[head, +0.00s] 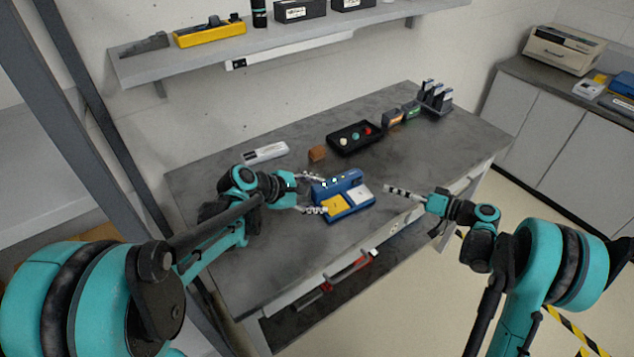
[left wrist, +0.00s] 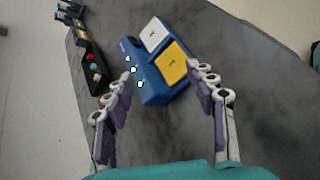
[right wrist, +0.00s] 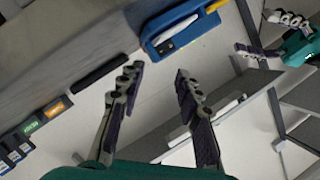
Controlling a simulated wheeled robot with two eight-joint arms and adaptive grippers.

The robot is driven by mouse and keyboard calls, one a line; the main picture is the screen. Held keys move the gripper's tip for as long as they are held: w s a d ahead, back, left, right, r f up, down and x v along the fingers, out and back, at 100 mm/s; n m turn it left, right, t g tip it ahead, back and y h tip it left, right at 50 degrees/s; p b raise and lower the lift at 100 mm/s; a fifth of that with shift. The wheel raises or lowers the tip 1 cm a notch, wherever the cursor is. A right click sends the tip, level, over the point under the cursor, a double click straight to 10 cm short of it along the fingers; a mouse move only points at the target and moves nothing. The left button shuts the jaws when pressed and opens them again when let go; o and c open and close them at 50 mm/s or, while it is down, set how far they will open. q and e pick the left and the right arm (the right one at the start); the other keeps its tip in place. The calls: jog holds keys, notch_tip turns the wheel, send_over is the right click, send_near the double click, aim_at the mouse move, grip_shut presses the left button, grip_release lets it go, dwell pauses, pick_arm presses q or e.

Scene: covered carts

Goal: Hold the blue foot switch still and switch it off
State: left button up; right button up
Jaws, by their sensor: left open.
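The blue foot switch (head: 345,181) lies on the grey workbench with a yellow pedal (head: 335,206), a white pedal (head: 359,194) and small lit lamps along its back. My left gripper (head: 324,195) is open at the switch's left end. In the left wrist view (left wrist: 165,78) the switch (left wrist: 150,88) lies between and just beyond the fingertips; contact cannot be told. My right gripper (head: 390,189) is right of the switch, apart from it. The right wrist view shows its fingers (right wrist: 158,74) spread and empty, with part of the switch (right wrist: 151,31) ahead.
A black tray (head: 345,150) with coloured buttons, a brown block (head: 317,153) and a white device (head: 265,152) stand behind the switch. A rack (head: 434,98) stands at the far right corner. A shelf (head: 180,62) hangs above. The bench (head: 300,245) is bare in front.

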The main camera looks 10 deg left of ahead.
aim_at(332, 181)
pick_arm(q)
jog(key=w+f+n, duration=0.1)
jog(key=w+n, duration=0.1)
jog(key=w+n+h, duration=0.1)
jog(key=w+n, duration=0.1)
jog(key=w+a+f+n+t+h, duration=0.1)
jog(key=w, duration=0.1)
jog(key=shift+w+f+n, duration=0.3)
jog(key=shift+n, duration=0.1)
jog(key=shift+w+a+f+n+h, duration=0.15)
jog(key=shift+w+f+n+h, duration=0.15)
jog(key=shift+w+n+h, duration=0.25)
jog(key=x, duration=0.7)
jog(key=shift+w+f, duration=0.1)
jog(key=shift+w, duration=0.15)
